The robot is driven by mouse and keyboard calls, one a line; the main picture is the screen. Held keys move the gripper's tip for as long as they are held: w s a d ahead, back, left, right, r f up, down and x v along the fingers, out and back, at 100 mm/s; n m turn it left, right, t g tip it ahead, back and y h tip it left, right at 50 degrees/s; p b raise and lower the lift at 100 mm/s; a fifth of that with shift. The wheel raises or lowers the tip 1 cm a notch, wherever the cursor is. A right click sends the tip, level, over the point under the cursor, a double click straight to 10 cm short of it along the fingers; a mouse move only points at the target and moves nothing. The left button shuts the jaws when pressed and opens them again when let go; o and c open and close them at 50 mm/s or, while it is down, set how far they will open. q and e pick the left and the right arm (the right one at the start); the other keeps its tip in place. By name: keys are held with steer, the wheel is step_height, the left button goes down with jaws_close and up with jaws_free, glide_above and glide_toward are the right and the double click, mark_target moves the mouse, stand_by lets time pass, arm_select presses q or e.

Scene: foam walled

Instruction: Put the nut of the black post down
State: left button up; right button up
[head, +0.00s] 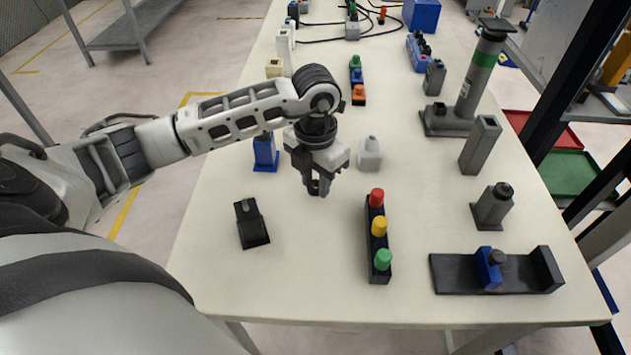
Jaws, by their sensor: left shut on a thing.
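My left gripper (318,187) points down above the table, left of the middle, with its fingers close together. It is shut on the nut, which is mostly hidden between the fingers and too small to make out. No nut can be made out on this post. My right gripper is not in view.
The white table (310,290) has free room around the black post. A strip with red, yellow and green knobs (379,238) stands right of the gripper. A black rail with a blue slider (490,270) lies at the right.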

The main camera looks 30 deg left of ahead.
arm_select(q)
steer(key=shift+f, duration=0.85)
steer(key=o, duration=1.1)
step_height(320, 180, up, 12)
steer(key=shift+r+b, duration=0.15)
steer(key=shift+b, duration=0.15)
